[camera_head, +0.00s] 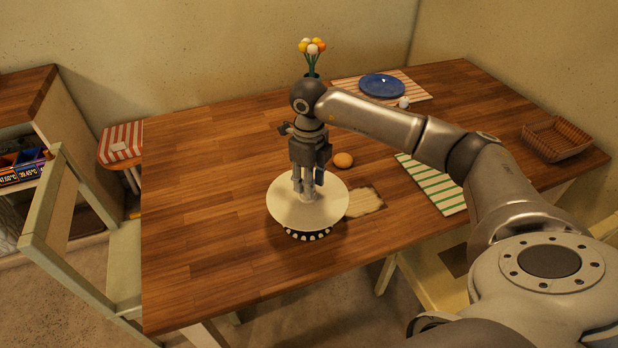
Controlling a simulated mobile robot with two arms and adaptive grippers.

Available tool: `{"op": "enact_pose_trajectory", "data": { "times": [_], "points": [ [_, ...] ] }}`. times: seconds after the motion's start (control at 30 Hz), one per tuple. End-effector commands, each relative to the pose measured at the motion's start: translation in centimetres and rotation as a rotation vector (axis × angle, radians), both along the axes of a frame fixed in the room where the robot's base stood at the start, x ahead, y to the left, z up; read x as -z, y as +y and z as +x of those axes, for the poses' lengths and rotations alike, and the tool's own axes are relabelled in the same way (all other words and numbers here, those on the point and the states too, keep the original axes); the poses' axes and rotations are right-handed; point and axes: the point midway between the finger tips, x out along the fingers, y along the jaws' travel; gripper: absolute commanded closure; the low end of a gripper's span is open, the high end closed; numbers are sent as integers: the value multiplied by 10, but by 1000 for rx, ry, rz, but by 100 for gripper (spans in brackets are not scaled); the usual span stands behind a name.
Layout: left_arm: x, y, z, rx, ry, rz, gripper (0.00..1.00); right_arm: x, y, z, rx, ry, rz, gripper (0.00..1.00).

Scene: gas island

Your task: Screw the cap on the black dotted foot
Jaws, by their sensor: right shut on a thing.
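The cap is a wide, cream, round disc (283,212) with a small knob in its middle. It sits over the black dotted foot (308,235), whose dark rim with white dots shows under the cap's front edge on the wooden table. My right gripper (308,192) points straight down from above and is shut on the cap's knob. The cap looks about level. Whether it is seated on the foot or slightly above it cannot be told. The rest of the foot is hidden under the cap. My left gripper is not in view.
An orange-brown round thing (343,160) lies just behind the cap. A pale, rough-edged patch (365,201) is right of it. A green-striped mat (433,186), a wicker basket (553,140) and a blue plate (382,86) stand farther right and back. The table's left side is clear.

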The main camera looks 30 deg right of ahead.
Motion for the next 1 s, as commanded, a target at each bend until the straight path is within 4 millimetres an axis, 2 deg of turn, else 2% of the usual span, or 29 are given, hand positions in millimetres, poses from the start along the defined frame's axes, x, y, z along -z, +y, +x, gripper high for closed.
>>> {"op": "enact_pose_trajectory", "data": {
  "times": [0.33,0.7,1.0],
  "points": [
    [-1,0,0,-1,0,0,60,-2,0,1,34,-4,1,96],
    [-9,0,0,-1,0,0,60,-2,1,1,356,-4,0,96],
    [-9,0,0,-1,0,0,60,-2,1,1,369,-5,1,96]
  ]
}}
